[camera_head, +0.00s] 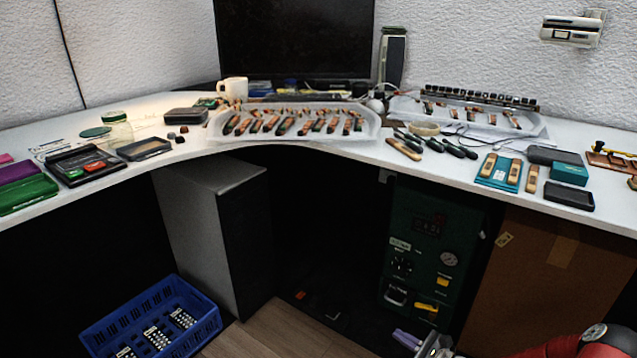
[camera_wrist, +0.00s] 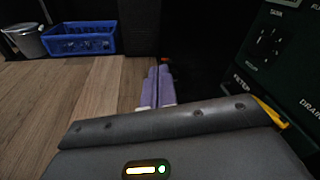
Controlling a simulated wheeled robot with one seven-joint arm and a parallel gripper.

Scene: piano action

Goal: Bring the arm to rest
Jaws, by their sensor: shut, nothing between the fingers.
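My gripper (camera_head: 405,338) shows at the bottom edge of the head view, low in front of the green cabinet and well below the desk top. Its purple fingers are side by side. In the wrist view the fingers (camera_wrist: 159,84) point away from the camera over the wood floor, shut with nothing between them. A red and black part of my arm shows at the bottom right of the head view. The rest of the arm is out of view.
The green cabinet (camera_head: 432,255) with a gauge stands close behind my gripper, beside a brown cardboard panel (camera_head: 535,268). A blue crate (camera_head: 205,329) is on the floor at left. The white desk (camera_head: 392,160) carries trays and tools above. Wood floor (camera_wrist: 95,92) is open at left.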

